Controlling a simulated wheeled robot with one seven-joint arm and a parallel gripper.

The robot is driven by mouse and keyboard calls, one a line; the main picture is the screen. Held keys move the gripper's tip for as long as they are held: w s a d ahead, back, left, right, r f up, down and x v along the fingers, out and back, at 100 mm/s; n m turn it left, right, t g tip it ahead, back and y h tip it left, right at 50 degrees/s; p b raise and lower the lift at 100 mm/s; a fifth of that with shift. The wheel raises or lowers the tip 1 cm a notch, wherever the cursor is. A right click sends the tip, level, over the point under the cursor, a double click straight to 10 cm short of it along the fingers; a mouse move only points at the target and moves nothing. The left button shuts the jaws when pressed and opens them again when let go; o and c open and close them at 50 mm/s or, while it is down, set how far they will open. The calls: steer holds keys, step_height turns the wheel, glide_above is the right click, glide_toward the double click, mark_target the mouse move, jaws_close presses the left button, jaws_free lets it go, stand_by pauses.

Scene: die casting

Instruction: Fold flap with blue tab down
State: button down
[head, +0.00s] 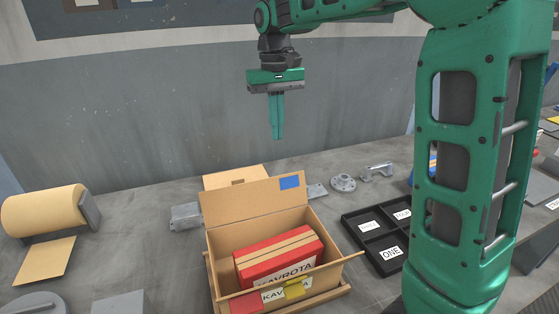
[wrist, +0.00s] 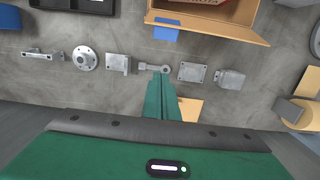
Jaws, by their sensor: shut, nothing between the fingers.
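The open cardboard box (head: 222,241) stands on the table in the head view and holds a red box (head: 270,258) with a tan stripe and the label KAVROTA. The flap with the blue tab (head: 289,182) stands up at the far side of the box. In the wrist view the blue tab (wrist: 166,33) shows at the top, beside the box's edge. Other flaps at the front carry a yellow tab (head: 294,289) and a red tab (head: 246,302). My gripper (head: 277,136) is shut and empty, pointing down above and behind the blue-tab flap, apart from it.
Metal parts, including a round flange (head: 343,183), lie behind the box. A black compartment tray (head: 367,236) is at its right. A roll of brown paper (head: 44,209) is at the left. A grey wall rises behind the table.

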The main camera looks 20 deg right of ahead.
step_height(320, 180, down, 10)
steer(key=shift+s+r, duration=0.3)
steer(key=shift+s, duration=0.4)
steer(key=shift+s+r, duration=0.25)
steer(key=shift+s, duration=0.5)
steer(key=shift+s+r, duration=0.3)
steer(key=shift+s, duration=0.4)
steer(key=shift+a, duration=0.3)
